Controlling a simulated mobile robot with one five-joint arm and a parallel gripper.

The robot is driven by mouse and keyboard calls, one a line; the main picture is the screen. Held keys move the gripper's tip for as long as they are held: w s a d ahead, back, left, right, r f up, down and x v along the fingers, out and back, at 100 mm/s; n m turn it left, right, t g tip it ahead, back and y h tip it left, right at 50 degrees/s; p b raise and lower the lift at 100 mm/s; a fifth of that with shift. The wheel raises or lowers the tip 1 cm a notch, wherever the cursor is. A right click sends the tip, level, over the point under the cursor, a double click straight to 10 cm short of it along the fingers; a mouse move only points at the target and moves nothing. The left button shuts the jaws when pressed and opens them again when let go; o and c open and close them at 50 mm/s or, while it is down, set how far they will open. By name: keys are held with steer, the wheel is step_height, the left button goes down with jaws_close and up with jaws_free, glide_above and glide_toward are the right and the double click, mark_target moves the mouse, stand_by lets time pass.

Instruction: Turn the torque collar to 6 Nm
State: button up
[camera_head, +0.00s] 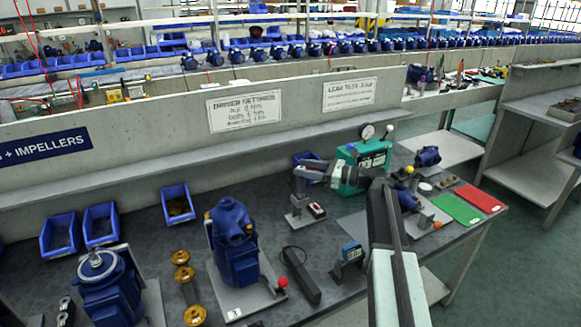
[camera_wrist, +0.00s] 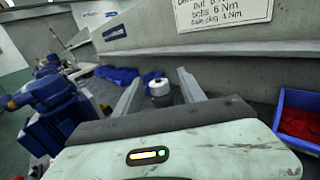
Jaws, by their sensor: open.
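My gripper (camera_head: 303,177) is open, held low over the middle of the workbench. In the wrist view its two grey fingers (camera_wrist: 160,92) point away from me with a gap between them. In that gap shows a small pale round part with a dark top (camera_wrist: 158,88), which looks like the torque collar. It seems upright, and I see no contact with the fingers. In the head view an upright holder with a grey base (camera_head: 300,219) stands under my gripper, partly hidden by it. The number set on the collar is too small to read.
Blue pumps (camera_head: 233,245) (camera_head: 107,288) stand left of my gripper. A black tool (camera_head: 301,276) lies in front. A blue bin (camera_wrist: 306,128) with red parts is close on the right in the wrist view. A driver settings sign (camera_head: 243,111) hangs behind; bolts read 6 Nm.

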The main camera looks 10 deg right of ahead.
steer(key=x, duration=0.4)
steer(key=shift+a, duration=0.2)
jaws_close()
steer(key=shift+m+t+h, duration=0.3)
steer(key=shift+t, duration=0.2)
steer(key=shift+w+d+m+t+h, duration=0.25)
steer(key=shift+d+m+t+h, duration=0.15)
steer(key=shift+m+t+h, duration=1.4)
steer(key=shift+w+d+m+t+h, duration=0.35)
steer(key=shift+m+t+h, duration=0.8)
steer(key=shift+m+h, duration=1.25)
steer(key=shift+w+d+m+t+h, duration=0.2)
steer(key=shift+d+m+t+h, duration=0.3)
steer(key=shift+m+t+h, duration=1.65)
steer(key=shift+n+g+h, duration=0.7)
steer(key=shift+n+h, duration=0.05)
steer(key=shift+h, duration=0.1)
